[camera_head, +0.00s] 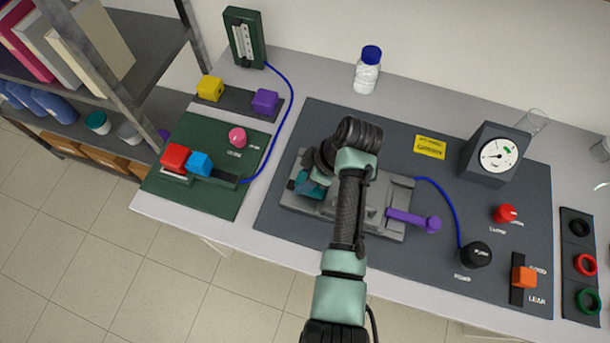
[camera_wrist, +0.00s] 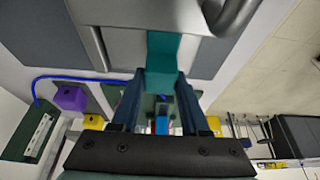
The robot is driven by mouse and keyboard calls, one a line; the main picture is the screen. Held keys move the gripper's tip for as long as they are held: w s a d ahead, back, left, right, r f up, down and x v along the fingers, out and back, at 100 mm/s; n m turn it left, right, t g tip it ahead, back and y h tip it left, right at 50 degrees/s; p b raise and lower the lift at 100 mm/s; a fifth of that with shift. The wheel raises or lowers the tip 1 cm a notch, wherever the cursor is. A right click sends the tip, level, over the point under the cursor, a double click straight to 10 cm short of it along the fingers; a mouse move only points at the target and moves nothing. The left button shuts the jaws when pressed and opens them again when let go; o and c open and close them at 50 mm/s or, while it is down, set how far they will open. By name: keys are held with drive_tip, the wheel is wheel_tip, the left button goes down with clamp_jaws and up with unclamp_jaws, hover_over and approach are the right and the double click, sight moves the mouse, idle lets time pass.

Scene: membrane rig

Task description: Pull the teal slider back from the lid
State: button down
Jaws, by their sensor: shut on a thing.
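The teal slider (camera_head: 302,178) sits at the left end of the grey rig (camera_head: 395,228), partly hidden by my arm in the head view. In the wrist view the teal slider (camera_wrist: 164,58) stands between the fingertips of my gripper (camera_wrist: 162,82). My gripper is shut on it, one dark finger on each side. A grey part of the rig (camera_wrist: 125,48) lies just beyond the slider; my arm covers much of the rig's middle in the head view, so I cannot tell the gap between slider and lid.
A purple lever (camera_head: 410,219) sticks out at the rig's right. A gauge box (camera_head: 490,153), red knob (camera_head: 504,213), black knob (camera_head: 476,254) and orange switch (camera_head: 524,277) stand further right. A green panel with red and blue blocks (camera_head: 200,163) lies left.

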drive_tip(key=shift+a, duration=0.1)
drive_tip(key=shift+w+a, duration=0.25)
drive_tip(key=shift+a, duration=0.4)
drive_tip(key=shift+w+a, duration=0.2)
drive_tip(key=shift+a, duration=0.4)
drive_tip(key=shift+c, duration=2)
unclamp_jaws()
drive_tip(key=shift+a, duration=0.1)
drive_tip(key=shift+r, duration=0.1)
drive_tip(key=shift+d+r+b, duration=0.25)
drive_tip(key=shift+b, duration=0.05)
drive_tip(key=v, duration=1.2)
drive_tip(key=shift+b, duration=0.4)
drive_tip(key=shift+r, duration=0.1)
